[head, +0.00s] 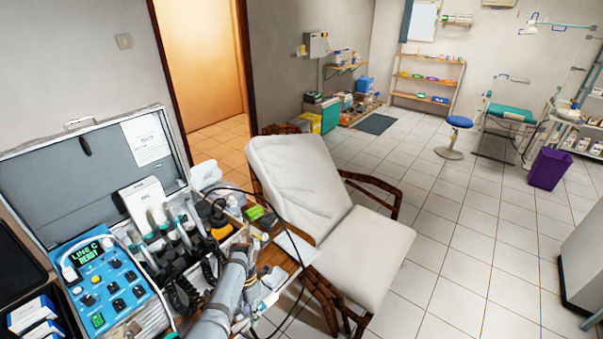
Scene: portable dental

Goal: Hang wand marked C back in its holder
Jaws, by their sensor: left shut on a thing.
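A blue control unit (106,290) stands in the open case at the lower left. Its green screen reads "LINE C READY". Right of it, a row of wands (168,236) with pale tops and dark bodies stands in a holder, with coiled black cords below. My left gripper (243,250) is right of this row, over the case's right side. It is shut on what seems to be a wand, mostly hidden by the gripper; no letter on it is readable. An orange and black thing (219,222) shows just behind the gripper. My right gripper is out of view.
The raised grey case lid (95,165) stands behind the unit. A black cable (284,226) loops right of the case. A white reclining chair (345,225) stands close on the right. The tiled floor beyond is mostly clear, with a blue stool (460,122) and a purple bin (549,169).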

